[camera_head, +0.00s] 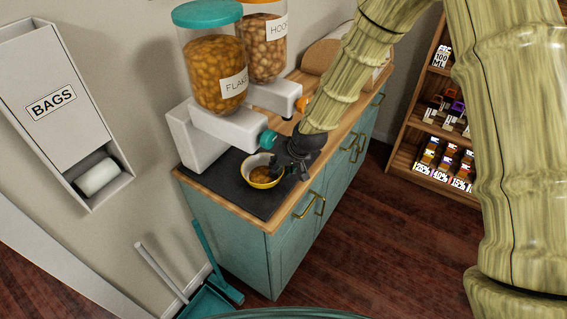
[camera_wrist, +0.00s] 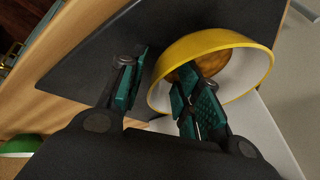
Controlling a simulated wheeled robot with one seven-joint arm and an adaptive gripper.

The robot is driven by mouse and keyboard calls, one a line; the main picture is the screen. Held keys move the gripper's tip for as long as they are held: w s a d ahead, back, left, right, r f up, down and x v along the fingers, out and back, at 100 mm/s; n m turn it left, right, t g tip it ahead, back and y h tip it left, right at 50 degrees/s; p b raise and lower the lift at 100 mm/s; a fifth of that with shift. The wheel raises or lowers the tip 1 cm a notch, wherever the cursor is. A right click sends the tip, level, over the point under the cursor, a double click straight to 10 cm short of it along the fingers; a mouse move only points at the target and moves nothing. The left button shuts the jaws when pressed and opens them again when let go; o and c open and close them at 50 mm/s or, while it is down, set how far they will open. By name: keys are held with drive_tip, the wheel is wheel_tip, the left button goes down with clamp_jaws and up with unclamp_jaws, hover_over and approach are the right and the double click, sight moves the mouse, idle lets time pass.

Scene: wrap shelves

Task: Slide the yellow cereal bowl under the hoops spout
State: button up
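The yellow cereal bowl (camera_head: 263,181) stands on the dark mat at the near end of the counter, by the teal knob of the flakes dispenser (camera_head: 213,75). Brown contents show in it. The hoops dispenser (camera_head: 262,55) stands behind, its orange knob (camera_head: 301,104) farther along the counter. My gripper (camera_head: 288,172) is at the bowl's right side. In the wrist view my gripper (camera_wrist: 158,95) has one finger inside the yellow bowl (camera_wrist: 225,42) and the other outside. The fingers are apart with the rim between them; firm contact is not visible.
The dark mat (camera_head: 236,190) lies on the wooden counter above teal cabinets (camera_head: 240,232). A rounded wooden board (camera_head: 319,56) stands farther back. A bags dispenser (camera_head: 55,110) hangs on the left wall. A dustpan (camera_head: 207,301) is on the floor. Shelves (camera_head: 437,130) stand at right.

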drive_tip(key=shift+f, duration=0.2)
clamp_jaws()
drive_tip(key=shift+w, duration=0.1)
